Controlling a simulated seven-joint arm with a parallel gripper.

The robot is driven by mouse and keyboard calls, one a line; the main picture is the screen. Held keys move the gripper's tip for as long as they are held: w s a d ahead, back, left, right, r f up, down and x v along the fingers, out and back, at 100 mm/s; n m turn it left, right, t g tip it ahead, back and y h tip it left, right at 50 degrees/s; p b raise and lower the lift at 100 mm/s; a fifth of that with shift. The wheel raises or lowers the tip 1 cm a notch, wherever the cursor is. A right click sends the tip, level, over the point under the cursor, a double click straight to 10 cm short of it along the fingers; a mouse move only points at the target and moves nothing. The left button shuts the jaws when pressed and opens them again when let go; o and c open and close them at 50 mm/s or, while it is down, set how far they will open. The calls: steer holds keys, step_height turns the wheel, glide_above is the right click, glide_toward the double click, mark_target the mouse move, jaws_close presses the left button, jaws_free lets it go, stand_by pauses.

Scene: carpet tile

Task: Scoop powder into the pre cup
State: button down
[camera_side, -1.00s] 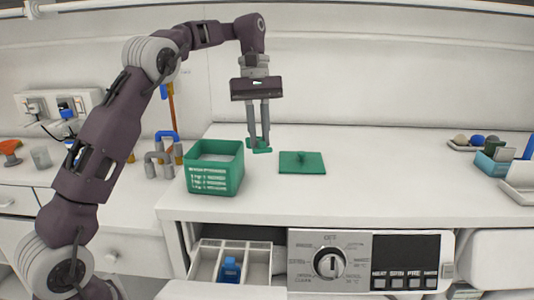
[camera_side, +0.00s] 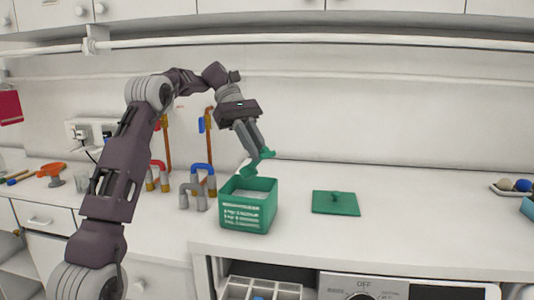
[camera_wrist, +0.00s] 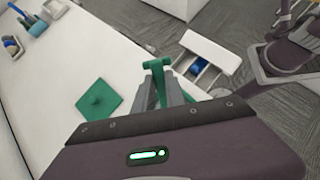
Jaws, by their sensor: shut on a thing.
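My gripper (camera_side: 256,152) is shut on a green scoop (camera_side: 260,162) and holds it tilted just above the green powder box (camera_side: 248,214). White shows at the scoop's left end; I cannot tell if it is powder. The box is open, with white powder (camera_side: 250,189) inside. The scoop also shows between my fingers in the wrist view (camera_wrist: 157,70); the box is not clearly seen there. The open detergent drawer (camera_side: 228,284) shows at the bottom edge, with a blue piece in it, clearer in the wrist view (camera_wrist: 199,67). I cannot tell which compartment is the pre cup.
The green lid (camera_side: 336,204) with a knob lies flat on the counter right of the box. Several bent pipes and taps (camera_side: 203,177) stand left of the box. The washing machine dial panel (camera_side: 364,288) is below the counter edge.

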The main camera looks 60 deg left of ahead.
mark_target(257, 166)
steer(key=shift+y, duration=0.3)
steer(key=f, duration=0.3)
steer(key=a+f, duration=0.1)
steer(key=f, duration=0.2)
steer(key=a+f, duration=0.1)
steer(key=f, duration=0.2)
steer(key=shift+a+f, duration=0.15)
steer(key=shift+a, duration=0.05)
steer(key=r, duration=0.1)
steer(key=d+r+y, duration=0.1)
steer(key=r, duration=0.1)
steer(key=d+r+y, duration=0.1)
steer(key=shift+d+r, duration=0.1)
steer(key=shift+r, duration=0.3)
steer(key=shift+w+d+r+g+y, duration=0.1)
steer(key=shift+d+r+y, duration=0.25)
steer(key=shift+d+y, duration=0.35)
steer(key=shift+d+r+g+y, duration=0.1)
steer(key=shift+d+r+y, duration=0.25)
steer(key=shift+d+y, duration=0.35)
steer(key=shift+w+d+r+g+y, duration=0.1)
steer(key=shift+d+r+y, duration=0.35)
steer(key=shift+y, duration=0.45)
steer(key=shift+d, duration=0.1)
